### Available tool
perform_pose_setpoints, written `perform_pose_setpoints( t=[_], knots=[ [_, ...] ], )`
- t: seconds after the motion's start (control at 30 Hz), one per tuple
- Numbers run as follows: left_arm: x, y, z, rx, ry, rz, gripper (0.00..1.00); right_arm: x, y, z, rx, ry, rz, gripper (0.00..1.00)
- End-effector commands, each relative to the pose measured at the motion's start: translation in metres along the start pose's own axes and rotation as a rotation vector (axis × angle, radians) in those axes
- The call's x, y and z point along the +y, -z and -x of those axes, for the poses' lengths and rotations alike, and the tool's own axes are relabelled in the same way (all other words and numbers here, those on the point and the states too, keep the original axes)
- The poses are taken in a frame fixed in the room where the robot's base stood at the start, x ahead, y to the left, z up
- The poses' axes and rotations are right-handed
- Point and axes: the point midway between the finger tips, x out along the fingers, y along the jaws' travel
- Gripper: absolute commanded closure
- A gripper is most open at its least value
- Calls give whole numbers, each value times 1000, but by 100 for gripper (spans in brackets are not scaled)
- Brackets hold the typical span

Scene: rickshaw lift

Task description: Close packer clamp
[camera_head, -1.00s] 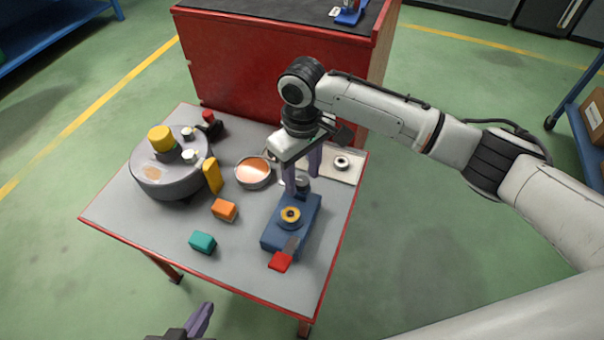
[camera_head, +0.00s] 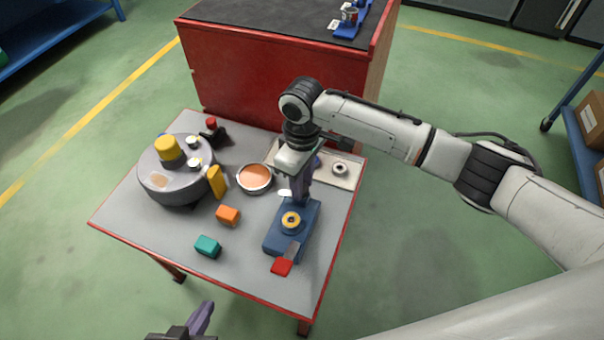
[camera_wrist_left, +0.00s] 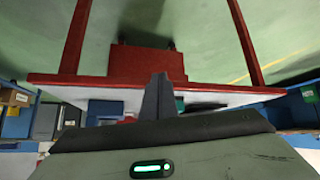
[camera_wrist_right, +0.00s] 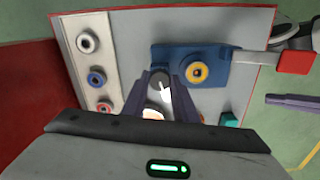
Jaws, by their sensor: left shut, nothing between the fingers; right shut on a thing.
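The blue clamp fixture (camera_head: 283,243) sits on the right of the small table, with a yellow ring (camera_head: 291,219) on top and a red-ended lever (camera_head: 281,266) at its near end. My right gripper (camera_head: 302,202) points down at its far end. In the right wrist view the fixture (camera_wrist_right: 187,62) lies beyond the fingers, and a dark round knob (camera_wrist_right: 158,80) shows between their tips; they are shut on it. A small white piece (camera_head: 284,193) shows beside the fingers. My left gripper (camera_head: 203,318) is shut and empty, low in front of the table.
A grey drum (camera_head: 172,186) with a yellow cap, a copper-coloured dish (camera_head: 254,178), and yellow, orange (camera_head: 228,215) and teal (camera_head: 208,246) blocks stand left of the fixture. A pale tray (camera_head: 345,180) with rings lies behind it. A red cabinet (camera_head: 280,80) stands behind the table.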

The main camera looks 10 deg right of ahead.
Motion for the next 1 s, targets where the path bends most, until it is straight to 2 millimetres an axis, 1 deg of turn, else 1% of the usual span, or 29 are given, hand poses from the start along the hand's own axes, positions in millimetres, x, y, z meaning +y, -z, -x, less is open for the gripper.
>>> perform_pose_setpoints(
  t=[0.03, 0.17, 0.47, 0.63, 1.0],
  knots=[
    [1, 10, 8, 4, 0, 5, 100, -1, -1, 6, -4, 3, 44, 96],
    [0, 15, 14, 5, 3, 13, 100, -1, -1, 6, -3, 3, 167, 96],
    [-7, 20, 26, -1, 17, 27, 100, -1, 0, 4, -2, 3, 452, 96],
    [-11, 17, 32, -15, 25, 32, 100, -1, 0, 3, -1, 3, 613, 96],
    [-11, 20, 40, -20, 26, 31, 100, 0, 0, 1, -1, 2, 959, 96]
  ],
)
